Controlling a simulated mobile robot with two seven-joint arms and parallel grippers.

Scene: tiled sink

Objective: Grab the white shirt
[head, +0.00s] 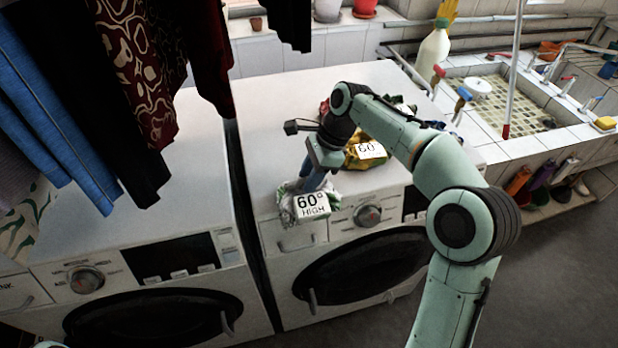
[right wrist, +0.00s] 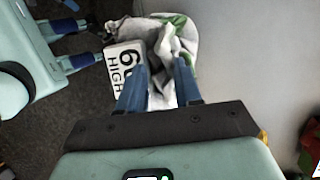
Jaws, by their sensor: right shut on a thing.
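The white shirt (head: 287,208), a crumpled white cloth with green patches, lies at the front edge of the right washing machine's top. A white card reading "60° HIGH" (head: 312,206) stands against it. My right gripper (head: 309,188) points down over the cloth from behind the card. In the right wrist view, the white shirt (right wrist: 183,35) bunches between the blue fingers of my right gripper (right wrist: 160,80), which is shut on it. My left gripper (right wrist: 88,32) shows at the left of that view, its two blue fingers apart and empty.
A second pile of coloured clothes (head: 365,150) with a "60" card lies behind, partly hidden by my right arm. Dark clothes (head: 150,80) hang at the left. A tiled sink (head: 490,100) and a white bottle (head: 433,52) stand at the right. The left washer top (head: 185,170) is bare.

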